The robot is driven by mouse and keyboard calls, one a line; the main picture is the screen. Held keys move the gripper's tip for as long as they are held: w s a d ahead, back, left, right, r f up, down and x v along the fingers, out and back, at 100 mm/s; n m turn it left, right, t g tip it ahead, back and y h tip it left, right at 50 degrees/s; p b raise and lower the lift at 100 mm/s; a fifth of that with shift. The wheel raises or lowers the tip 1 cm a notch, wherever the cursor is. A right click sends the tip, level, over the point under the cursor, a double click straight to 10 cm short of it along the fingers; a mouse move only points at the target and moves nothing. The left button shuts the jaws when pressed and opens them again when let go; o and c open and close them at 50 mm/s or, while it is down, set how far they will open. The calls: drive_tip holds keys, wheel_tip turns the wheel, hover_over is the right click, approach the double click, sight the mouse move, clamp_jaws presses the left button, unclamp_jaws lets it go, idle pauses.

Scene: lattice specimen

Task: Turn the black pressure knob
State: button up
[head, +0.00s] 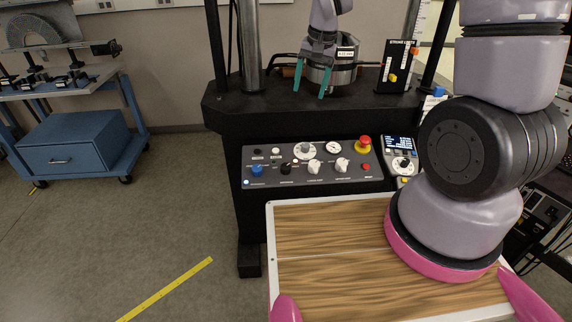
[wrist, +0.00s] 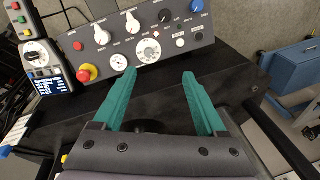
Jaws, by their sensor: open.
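The black knob (head: 285,167) is on the lower row of the grey sloped control panel, between a blue knob (head: 256,170) and a white knob (head: 314,167). In the wrist view the black knob (wrist: 166,15) is near the top edge, beyond the fingertips. My gripper (head: 311,86) has two teal fingers, spread apart with nothing between them. It hangs at the machine's black top, behind and above the panel, well apart from the black knob. In the wrist view my gripper (wrist: 160,75) points toward the panel. The knob's label is too small to read.
The panel also bears a second white knob (head: 342,164), a white dial (head: 305,152), a gauge (head: 334,148) and a red emergency button (head: 364,143). A handset with a screen (head: 401,150) stands at right. A wood-topped table (head: 330,240) is in front. A blue cart (head: 75,140) stands left.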

drive_tip(key=g, duration=0.2)
approach(286, 167)
drive_tip(key=f, duration=0.5)
drive_tip(key=a+f, duration=0.1)
drive_tip(key=f, duration=0.2)
drive_tip(key=shift+w+a+f, duration=0.1)
drive_tip(key=shift+w+f, duration=0.05)
drive_tip(key=shift+f, duration=0.2)
clamp_jaws()
